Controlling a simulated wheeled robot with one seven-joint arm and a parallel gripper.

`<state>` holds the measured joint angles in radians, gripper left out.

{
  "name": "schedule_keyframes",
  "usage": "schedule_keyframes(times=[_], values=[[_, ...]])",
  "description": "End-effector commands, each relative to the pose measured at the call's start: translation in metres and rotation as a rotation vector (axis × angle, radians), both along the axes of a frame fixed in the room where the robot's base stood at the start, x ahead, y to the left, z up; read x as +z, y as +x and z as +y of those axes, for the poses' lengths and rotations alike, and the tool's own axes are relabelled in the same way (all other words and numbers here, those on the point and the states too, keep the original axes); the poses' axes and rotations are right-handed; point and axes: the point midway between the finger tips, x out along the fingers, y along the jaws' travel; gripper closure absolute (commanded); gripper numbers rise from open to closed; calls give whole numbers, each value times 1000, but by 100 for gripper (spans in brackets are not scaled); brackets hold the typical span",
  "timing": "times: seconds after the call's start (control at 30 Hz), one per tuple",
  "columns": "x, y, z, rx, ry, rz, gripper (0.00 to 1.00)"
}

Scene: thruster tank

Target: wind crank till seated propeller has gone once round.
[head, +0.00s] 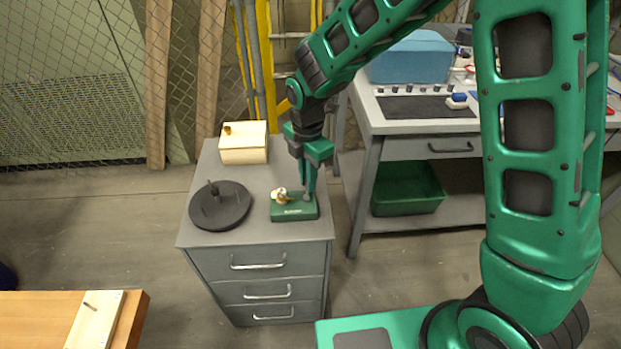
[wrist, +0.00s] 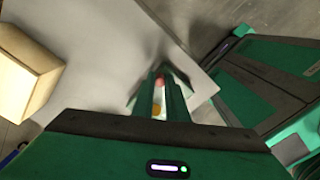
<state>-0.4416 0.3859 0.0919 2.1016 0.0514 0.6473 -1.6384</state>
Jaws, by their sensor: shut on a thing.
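A small green unit (head: 294,212) with a pale label on its front sits near the front right of the grey cabinet top. A small yellow and white part (head: 280,195), seemingly the propeller, stands on its left side. My gripper (head: 307,194) reaches straight down over the unit's right side, its jaws shut on what appears to be the crank, mostly hidden by the fingers. In the wrist view my gripper (wrist: 160,88) shows narrow fingers with small reddish and yellow spots between them. The propeller's turn angle is too small to read.
A round dark disc (head: 232,206) with an upright knob lies left of the unit. A cream box (head: 244,150) stands at the cabinet's back and shows at left in the wrist view (wrist: 22,75). A workbench (head: 372,118) stands to the right; the cabinet top's middle is clear.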

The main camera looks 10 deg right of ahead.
Motion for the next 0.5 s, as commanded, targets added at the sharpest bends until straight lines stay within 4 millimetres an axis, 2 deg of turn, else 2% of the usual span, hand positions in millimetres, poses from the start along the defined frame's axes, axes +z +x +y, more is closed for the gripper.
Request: schedule_keyframes(times=[0.03, 0.5], values=[[1, 6, -1, 33, -1, -11, 100], [2, 7, 10, 347, 1, -14, 100]])
